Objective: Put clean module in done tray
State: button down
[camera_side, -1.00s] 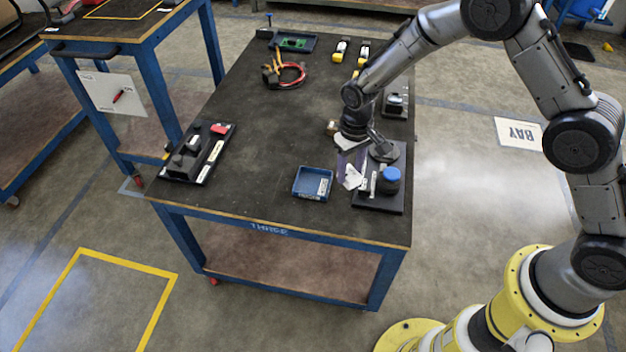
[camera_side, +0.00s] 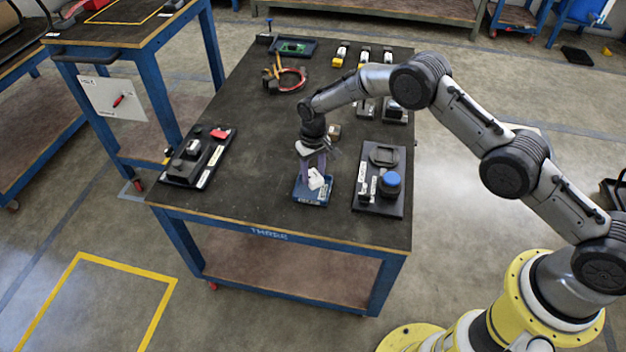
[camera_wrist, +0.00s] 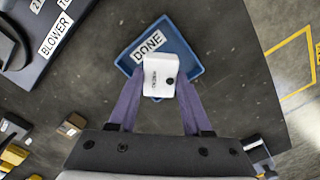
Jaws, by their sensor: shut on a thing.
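The white module (camera_wrist: 159,76) has a dark round spot and small print on its face. My gripper (camera_wrist: 152,95) is shut on it, with a purple finger on each side. In the side view my gripper (camera_side: 315,168) holds the module (camera_side: 317,179) over the blue done tray (camera_side: 310,197). In the wrist view the tray (camera_wrist: 190,60), labelled DONE, lies behind the module. The module hides part of the tray. I cannot tell whether the module touches the tray floor.
A black board with a blue-capped part (camera_side: 390,181) stands right of the tray; the wrist view shows its BLOWER label (camera_wrist: 57,36). Another black board (camera_side: 198,158) lies at the table's left. A small brown block (camera_side: 334,131) is behind my gripper. The table between tray and left board is clear.

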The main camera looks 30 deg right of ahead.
aim_at(313, 176)
jog(key=shift+f, duration=1.6)
jog(key=shift+f, duration=0.2)
jog(key=shift+c, duration=1.7)
grip_release()
jog(key=shift+r, duration=0.1)
notch_tip(313, 176, up, 12)
jog(key=shift+r, duration=0.15)
